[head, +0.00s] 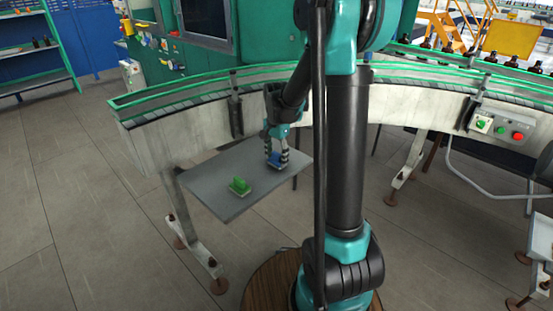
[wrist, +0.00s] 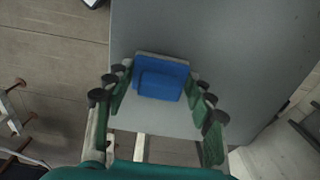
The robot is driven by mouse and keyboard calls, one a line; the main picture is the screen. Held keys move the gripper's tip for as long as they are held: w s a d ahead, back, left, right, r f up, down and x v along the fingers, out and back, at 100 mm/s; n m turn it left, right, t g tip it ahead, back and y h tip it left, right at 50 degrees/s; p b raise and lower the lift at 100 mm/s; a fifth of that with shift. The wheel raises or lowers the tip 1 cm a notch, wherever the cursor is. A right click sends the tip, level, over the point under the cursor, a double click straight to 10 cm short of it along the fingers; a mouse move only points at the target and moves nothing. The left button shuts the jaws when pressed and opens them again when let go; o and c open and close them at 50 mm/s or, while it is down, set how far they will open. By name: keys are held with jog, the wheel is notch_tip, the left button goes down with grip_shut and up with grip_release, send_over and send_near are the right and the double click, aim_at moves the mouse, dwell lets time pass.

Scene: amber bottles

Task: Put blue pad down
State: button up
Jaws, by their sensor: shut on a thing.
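The blue pad (wrist: 160,78) is between the two fingers of my gripper (wrist: 160,97) in the wrist view, over the grey shelf plate. In the head view my gripper (head: 277,158) points down at the far right part of the plate, with the blue pad (head: 275,160) between its fingers. The gripper is shut on the pad. The pad is at or very near the plate's surface; I cannot tell whether it touches. A green pad (head: 239,186) rests on the plate to the left and nearer.
The grey plate (head: 213,185) is fixed beside a curved conveyor (head: 190,133) with green rails. Free room remains on the plate around the green pad. A control box (head: 499,127) with buttons is at the right, and bottles (head: 490,58) stand on the conveyor behind it.

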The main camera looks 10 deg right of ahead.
aim_at(277, 154)
jog(key=shift+f, duration=0.35)
jog(key=shift+f, duration=0.1)
jog(key=o, duration=1.6)
jog(key=shift+c, duration=0.2)
notch_tip(277, 154, up, 12)
jog(key=shift+s, duration=0.1)
jog(key=s+d+f+n+t, duration=0.2)
jog(key=s+f+n, duration=0.3)
jog(key=s, duration=0.6)
jog(key=s+d+f+n+t, duration=0.2)
jog(key=s+f+n, duration=0.3)
jog(key=s+f, duration=0.3)
jog(key=s, duration=0.2)
jog(key=shift+s+n, duration=0.4)
jog(key=shift+d, duration=0.1)
